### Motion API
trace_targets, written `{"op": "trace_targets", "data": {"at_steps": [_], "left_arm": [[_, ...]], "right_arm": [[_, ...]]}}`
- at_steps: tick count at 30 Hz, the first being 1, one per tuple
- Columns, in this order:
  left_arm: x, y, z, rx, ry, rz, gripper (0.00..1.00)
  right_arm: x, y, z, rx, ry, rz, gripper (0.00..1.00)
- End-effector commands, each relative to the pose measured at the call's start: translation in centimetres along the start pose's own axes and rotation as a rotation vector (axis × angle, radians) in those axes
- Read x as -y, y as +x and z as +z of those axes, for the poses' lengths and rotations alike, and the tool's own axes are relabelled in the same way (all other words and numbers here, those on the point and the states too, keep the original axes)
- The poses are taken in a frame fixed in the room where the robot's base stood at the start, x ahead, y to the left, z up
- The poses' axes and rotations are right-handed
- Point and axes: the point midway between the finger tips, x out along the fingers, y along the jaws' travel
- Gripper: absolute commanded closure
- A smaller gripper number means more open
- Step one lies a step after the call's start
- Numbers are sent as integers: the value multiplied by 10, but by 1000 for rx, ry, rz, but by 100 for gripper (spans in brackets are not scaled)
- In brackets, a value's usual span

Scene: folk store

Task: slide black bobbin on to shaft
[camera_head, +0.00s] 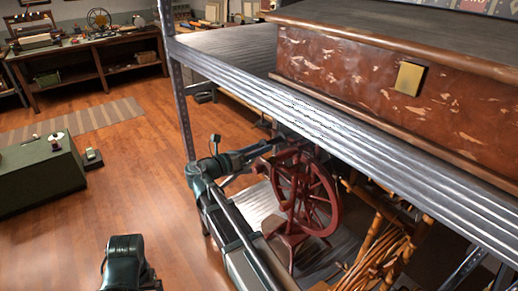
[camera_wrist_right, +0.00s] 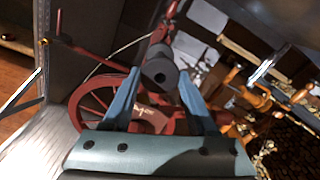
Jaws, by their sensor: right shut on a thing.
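A black bobbin (camera_wrist_right: 160,73) sits between the blue-grey fingers of my right gripper (camera_wrist_right: 160,80), one round end with a dark hole facing the wrist camera. My right gripper (camera_head: 268,146) reaches in under the shelf in the head view, beside the top of the red spinning wheel (camera_head: 312,200). The spinning wheel also fills the space behind the bobbin in the wrist view (camera_wrist_right: 85,112). A red upright part (camera_wrist_right: 163,30) stands just beyond the bobbin. I cannot make out the shaft, or whether the bobbin touches it. My left gripper is not in view.
The ribbed metal shelf (camera_head: 300,112) hangs low over the wheel, with a brown wooden chest (camera_head: 375,65) on it. A metal post (camera_head: 177,100) stands left of my gripper. Bundled wooden sticks (camera_head: 375,250) lie right of the wheel. Wooden floor (camera_head: 130,180) is open at left.

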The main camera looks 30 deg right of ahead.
Motion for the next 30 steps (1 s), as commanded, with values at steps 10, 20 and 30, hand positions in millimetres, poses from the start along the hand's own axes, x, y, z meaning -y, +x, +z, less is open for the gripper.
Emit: {"op": "trace_targets", "data": {"at_steps": [10, 20, 30], "left_arm": [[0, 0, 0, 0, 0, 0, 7], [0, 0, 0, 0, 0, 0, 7], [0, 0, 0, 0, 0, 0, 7]], "right_arm": [[0, 9, 0, 0, 0, -1, 68], [0, 21, 0, 0, 0, -1, 68], [0, 34, 0, 0, 0, 0, 68]]}}
